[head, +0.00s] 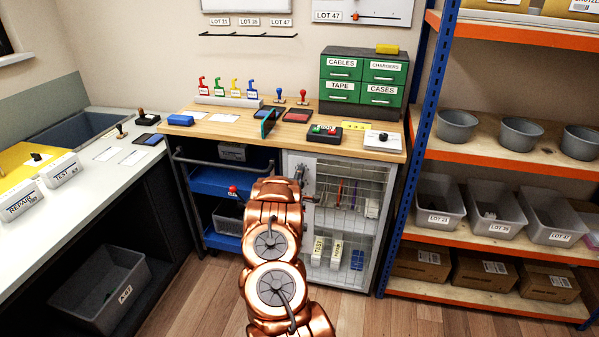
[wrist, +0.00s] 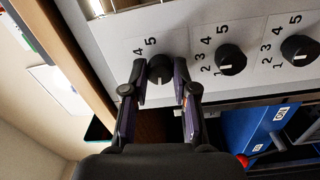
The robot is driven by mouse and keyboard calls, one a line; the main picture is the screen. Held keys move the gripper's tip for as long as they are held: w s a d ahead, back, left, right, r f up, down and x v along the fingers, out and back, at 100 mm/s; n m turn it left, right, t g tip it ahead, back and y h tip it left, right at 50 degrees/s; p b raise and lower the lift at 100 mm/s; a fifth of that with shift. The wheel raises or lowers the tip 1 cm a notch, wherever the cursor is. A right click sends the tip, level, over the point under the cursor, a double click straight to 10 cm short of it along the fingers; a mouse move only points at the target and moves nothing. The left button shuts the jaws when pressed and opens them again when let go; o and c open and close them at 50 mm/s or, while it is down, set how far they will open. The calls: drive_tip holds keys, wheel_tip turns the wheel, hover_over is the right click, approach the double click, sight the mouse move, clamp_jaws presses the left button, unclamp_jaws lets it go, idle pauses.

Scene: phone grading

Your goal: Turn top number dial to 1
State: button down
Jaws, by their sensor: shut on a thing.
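The top number dial (wrist: 160,66) is a round black knob on a pale grey panel (wrist: 185,20), at the left of a row of dials in the wrist view. The digits 4 and 5 show beside it; its lower digits are hidden by a finger. A small light mark shows on its lower side. My gripper (wrist: 161,78) is shut on this dial, one finger on each side of it. In the head view my copper arm reaches to the cabinet front and hides the dials.
Two more black dials, a middle one (wrist: 231,60) and a far one (wrist: 299,49), sit close by to the right. The wooden worktop (head: 222,130) edge runs above the panel. A wire-fronted cabinet (head: 372,165) stands right of my arm, with blue shelves (head: 215,183) to the left.

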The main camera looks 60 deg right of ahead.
idle(0.4)
drive_tip(key=c, duration=0.9)
unclamp_jaws()
drive_tip(key=shift+a, duration=0.1)
drive_tip(key=v, duration=1.1)
drive_tip(key=shift+s+a, duration=0.2)
drive_tip(key=shift+a, duration=0.2)
drive_tip(key=shift+w, duration=0.1)
